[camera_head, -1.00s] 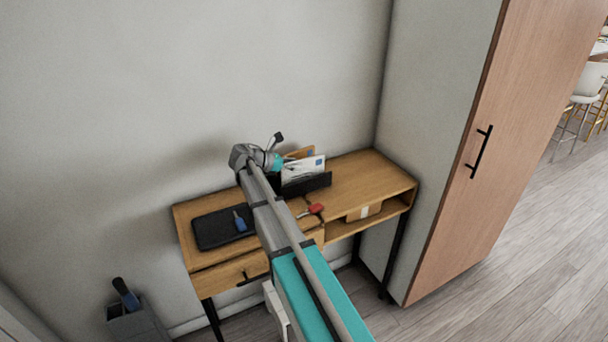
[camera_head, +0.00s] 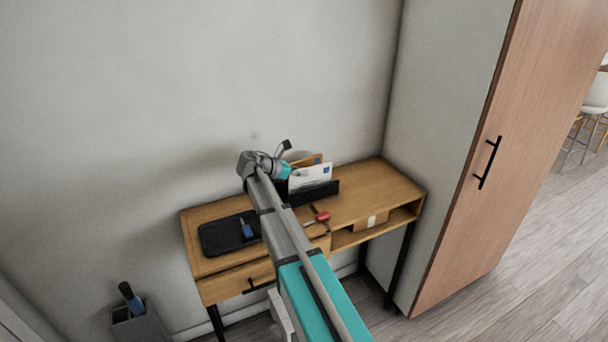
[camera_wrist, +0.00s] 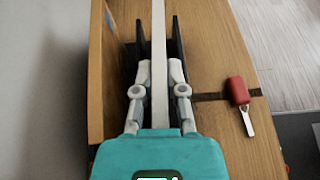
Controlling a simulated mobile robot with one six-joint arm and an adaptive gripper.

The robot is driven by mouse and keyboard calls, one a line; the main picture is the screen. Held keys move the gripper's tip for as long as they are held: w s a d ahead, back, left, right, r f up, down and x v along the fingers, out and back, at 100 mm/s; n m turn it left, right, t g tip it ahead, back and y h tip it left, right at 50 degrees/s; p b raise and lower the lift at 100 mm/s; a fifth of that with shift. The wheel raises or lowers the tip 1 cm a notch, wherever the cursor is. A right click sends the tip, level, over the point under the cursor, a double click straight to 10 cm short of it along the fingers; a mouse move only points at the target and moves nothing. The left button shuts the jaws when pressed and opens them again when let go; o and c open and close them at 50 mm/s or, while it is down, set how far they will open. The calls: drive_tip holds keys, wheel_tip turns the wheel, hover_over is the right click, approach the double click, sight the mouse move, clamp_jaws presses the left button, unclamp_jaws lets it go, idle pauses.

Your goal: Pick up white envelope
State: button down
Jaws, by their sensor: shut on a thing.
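The white envelope (camera_head: 311,176) stands upright in the black letter holder (camera_head: 318,193) on the wooden desk. In the wrist view the white envelope (camera_wrist: 158,40) shows edge-on as a thin strip between the two dark walls of the holder (camera_wrist: 177,50). My gripper (camera_wrist: 158,75) is shut on the envelope, with one finger on each side of it. In the head view my gripper is mostly hidden behind my wrist, at the envelope's left end.
A red-headed key (camera_head: 322,216) lies on the desk in front of the holder; it also shows in the wrist view (camera_wrist: 238,91). A black tray (camera_head: 222,237) with a blue item lies at the left. The desk's right part (camera_head: 375,185) is clear. A tall cabinet (camera_head: 465,170) stands at the right.

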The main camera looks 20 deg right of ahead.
drive_tip(key=shift+r+p, duration=4.85)
drive_tip(key=shift+r, duration=0.05)
drive_tip(key=shift+s, duration=0.1)
